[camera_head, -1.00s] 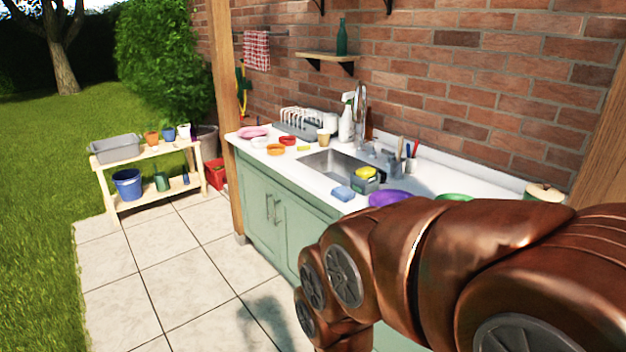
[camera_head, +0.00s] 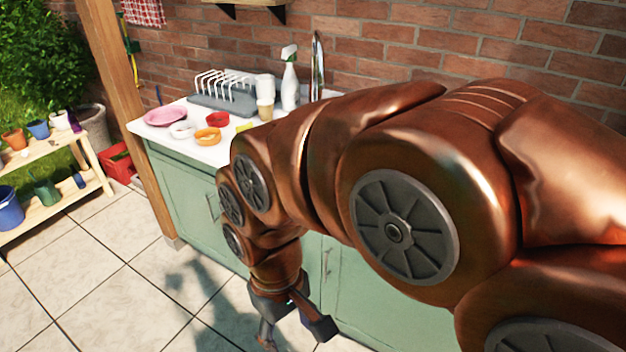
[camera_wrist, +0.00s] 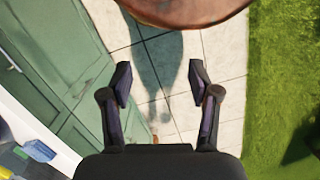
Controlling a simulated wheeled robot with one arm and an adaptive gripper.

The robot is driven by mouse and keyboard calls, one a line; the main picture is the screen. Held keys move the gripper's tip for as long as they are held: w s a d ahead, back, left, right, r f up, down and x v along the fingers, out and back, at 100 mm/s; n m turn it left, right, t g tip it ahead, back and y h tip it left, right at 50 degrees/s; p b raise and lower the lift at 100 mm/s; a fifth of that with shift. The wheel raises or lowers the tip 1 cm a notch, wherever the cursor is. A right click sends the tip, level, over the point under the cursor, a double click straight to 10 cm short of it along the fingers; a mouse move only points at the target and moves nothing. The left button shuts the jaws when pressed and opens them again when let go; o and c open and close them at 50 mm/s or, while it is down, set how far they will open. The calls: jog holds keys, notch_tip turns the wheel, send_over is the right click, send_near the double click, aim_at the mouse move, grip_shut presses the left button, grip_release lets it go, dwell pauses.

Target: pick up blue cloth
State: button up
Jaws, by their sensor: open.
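A small blue, block-shaped item (camera_wrist: 38,150) lies on the white counter at the lower left of the wrist view; I cannot tell whether it is the folded blue cloth or a sponge. In the head view now it is hidden behind my arm. My gripper (camera_head: 296,335) hangs low in front of the green cabinet, below counter height, in the head view. In the wrist view my gripper (camera_wrist: 160,82) is open and empty, with paving between its fingers. The blue item is apart from it, off to the left.
The white counter (camera_head: 190,151) holds a pink plate (camera_head: 166,116), an orange bowl (camera_head: 207,135), a red bowl (camera_head: 217,119), a dish rack (camera_head: 225,95) and a spray bottle (camera_head: 290,82). A wooden post (camera_head: 112,80) stands at its left end. Tiled floor (camera_head: 110,290) is open at left.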

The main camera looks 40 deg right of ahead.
jog(key=shift+o, duration=0.6)
jog(key=w+d+t+y+b, duration=0.1)
jog(key=w+d+b, duration=0.2)
jog(key=w, duration=0.8)
jog(key=shift+w+d+r+n, duration=0.2)
jog(key=shift+w+d+n, duration=0.2)
jog(key=shift+d, duration=0.1)
jog(key=w+d+n+t+b, duration=0.1)
jog(key=w+d+t+b, duration=0.15)
jog(key=w+d, duration=0.65)
jog(key=w+d+n+t+b, duration=0.1)
jog(key=w+d+b, duration=0.35)
jog(key=d, duration=0.75)
jog(key=shift+t, duration=0.75)
jog(key=d, duration=0.4)
jog(key=d+f+b, duration=0.1)
jog(key=d, duration=0.7)
jog(key=shift+w+d+f+b, duration=0.15)
jog(key=shift+d+f+b, duration=0.15)
jog(key=shift+d+f, duration=0.2)
jog(key=shift+d, duration=0.05)
jog(key=shift+w+f, duration=0.15)
jog(key=shift+f, duration=0.2)
jog(key=shift+p+x, duration=0.7)
jog(key=shift+x, duration=2.7)
jog(key=shift+w, duration=0.2)
jog(key=c, duration=0.7)
